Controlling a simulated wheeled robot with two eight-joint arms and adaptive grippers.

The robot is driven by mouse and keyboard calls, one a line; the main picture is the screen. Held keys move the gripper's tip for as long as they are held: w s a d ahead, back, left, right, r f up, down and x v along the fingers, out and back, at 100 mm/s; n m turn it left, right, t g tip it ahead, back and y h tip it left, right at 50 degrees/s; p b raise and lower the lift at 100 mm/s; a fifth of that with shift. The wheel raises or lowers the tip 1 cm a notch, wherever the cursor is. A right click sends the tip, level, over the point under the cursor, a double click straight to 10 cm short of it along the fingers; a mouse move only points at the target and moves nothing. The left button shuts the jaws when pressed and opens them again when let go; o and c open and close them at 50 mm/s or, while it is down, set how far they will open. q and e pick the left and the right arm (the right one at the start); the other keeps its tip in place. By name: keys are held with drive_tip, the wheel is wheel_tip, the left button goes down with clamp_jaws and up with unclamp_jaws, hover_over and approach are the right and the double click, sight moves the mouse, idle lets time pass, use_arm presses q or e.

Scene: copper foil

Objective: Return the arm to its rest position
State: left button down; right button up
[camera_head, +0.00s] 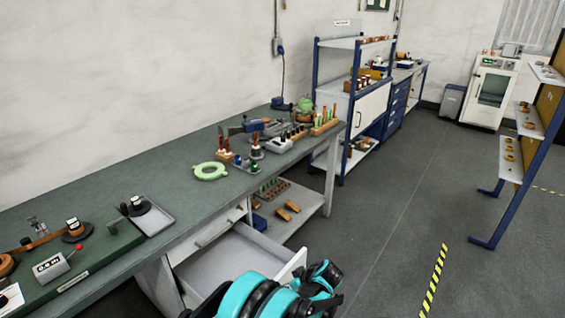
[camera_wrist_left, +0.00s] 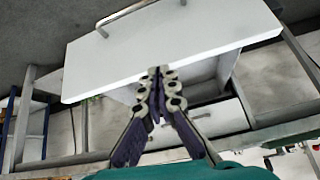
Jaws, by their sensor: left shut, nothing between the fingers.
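My left gripper (camera_wrist_left: 160,72) is shut and empty in the left wrist view, its fingertips together. Behind its tips is a white drawer front (camera_wrist_left: 170,40) with a metal bar handle (camera_wrist_left: 127,17) at its upper edge in the picture. I cannot tell how far the tips are from it. In the head view my teal and black left arm (camera_head: 265,297) shows at the bottom centre, in front of the open drawer (camera_head: 225,265). I cannot make out the fingers there. My right gripper is not in view.
A blue-framed shelf (camera_head: 317,100) stands beyond. The open drawer sticks out into the aisle.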

use_arm(q)
drive_tip(key=s+a+r+m+h, duration=0.2)
drive_tip(key=s+a+r, duration=0.35)
drive_tip(key=r, duration=0.35)
drive_tip(key=s+a+r+m+h, duration=0.15)
drive_tip(key=s+a+r, duration=0.25)
drive_tip(key=a+r, duration=0.4)
drive_tip(key=s+a+r+m+t+h, duration=0.1)
drive_tip(key=s+a+r+m, duration=0.1)
drive_tip(key=s, duration=0.6)
drive_tip(key=s+a+r+m+t+h, duration=0.1)
drive_tip(key=s+a+r+m, duration=0.1)
drive_tip(key=s, duration=0.7)
drive_tip(key=shift+s+a+r+m, duration=0.35)
drive_tip(key=shift+a+m, duration=0.2)
drive_tip(key=shift+a, duration=0.35)
